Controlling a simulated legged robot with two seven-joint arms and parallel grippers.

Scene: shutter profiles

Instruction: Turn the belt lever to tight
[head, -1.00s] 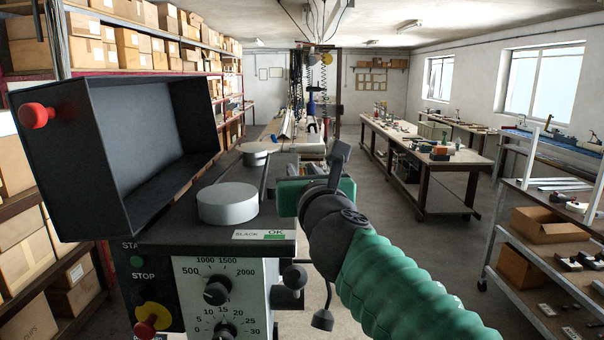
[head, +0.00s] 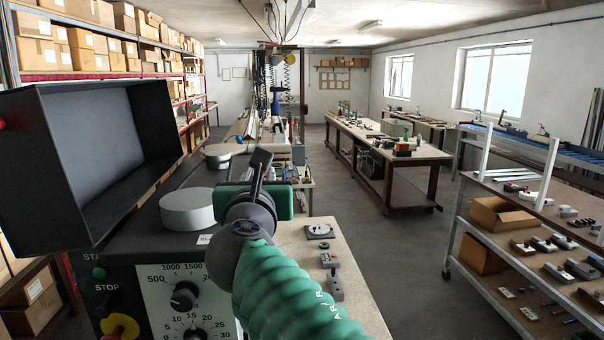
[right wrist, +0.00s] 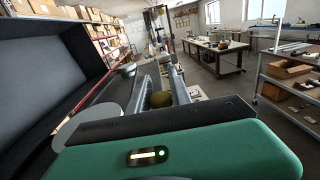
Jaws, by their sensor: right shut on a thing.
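My right gripper (head: 262,172) reaches in from the lower right of the head view to the top of the machine. In the right wrist view its two grey fingers (right wrist: 163,85) are shut on an olive-brown rounded knob, which I take as the end of the belt lever (right wrist: 160,98). The lever's shaft and pivot are hidden behind the gripper and wrist. The machine-top label (head: 204,239) is mostly covered, so I cannot read the lever's position against it. My left gripper is not in view.
A grey drum (head: 193,208) and an open black box-like hood (head: 95,160) stand left of the gripper. The machine's dial panel (head: 180,297) is below. A bench top (head: 310,255) with small parts lies right of it. A grey shelf rack (head: 520,220) stands farther right.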

